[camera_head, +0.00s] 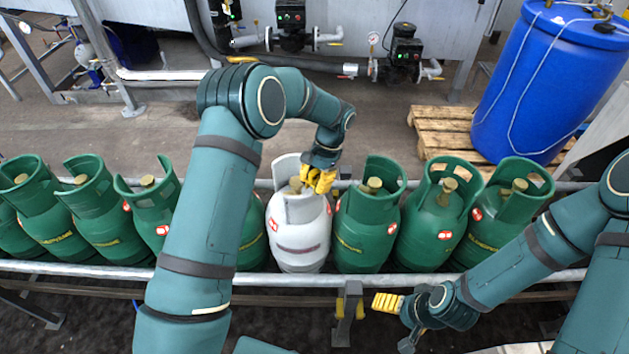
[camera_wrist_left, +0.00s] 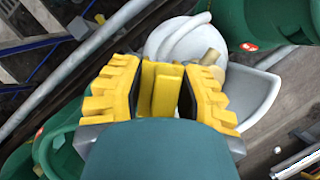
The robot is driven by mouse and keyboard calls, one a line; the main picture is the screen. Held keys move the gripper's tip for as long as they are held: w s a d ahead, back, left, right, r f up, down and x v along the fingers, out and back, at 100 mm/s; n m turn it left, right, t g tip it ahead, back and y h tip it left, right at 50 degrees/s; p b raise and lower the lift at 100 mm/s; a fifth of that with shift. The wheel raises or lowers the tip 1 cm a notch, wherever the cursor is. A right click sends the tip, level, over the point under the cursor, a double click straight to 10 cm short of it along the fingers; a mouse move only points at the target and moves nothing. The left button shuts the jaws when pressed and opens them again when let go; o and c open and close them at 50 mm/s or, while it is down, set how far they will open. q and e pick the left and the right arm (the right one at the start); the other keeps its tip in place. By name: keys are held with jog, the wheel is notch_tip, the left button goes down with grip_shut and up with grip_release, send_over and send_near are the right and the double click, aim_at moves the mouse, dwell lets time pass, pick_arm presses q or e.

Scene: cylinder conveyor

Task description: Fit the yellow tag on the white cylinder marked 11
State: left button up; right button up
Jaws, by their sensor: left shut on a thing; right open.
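The white cylinder (camera_head: 299,245) stands upright in a row of green cylinders, with a white collar and brass valve; its number is not legible. My left gripper (camera_head: 319,180) is just above its collar, at the right side of the valve. In the left wrist view, my left gripper (camera_wrist_left: 162,92) is shut on the yellow tag (camera_wrist_left: 166,90), a flat yellow piece between the ribbed yellow fingers. The white cylinder's collar (camera_wrist_left: 180,40) and brass valve (camera_wrist_left: 209,57) show just beyond the fingers. Whether the tag touches them I cannot tell. My right gripper (camera_head: 391,304) is open, in front of the front rail.
Green cylinders (camera_head: 367,235) stand close on both sides of the white one. A metal front rail (camera_head: 420,280) runs along the row. A blue barrel (camera_head: 540,85) on a wooden pallet (camera_head: 440,128) stands behind, right. Pipes and valves (camera_head: 290,38) line the back.

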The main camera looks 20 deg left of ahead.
aim_at(314, 192)
pick_arm(q)
jog(key=shift+f+b, duration=1)
jog(key=shift+f, duration=1)
jog(key=o, duration=1)
jog(key=v, duration=1.2)
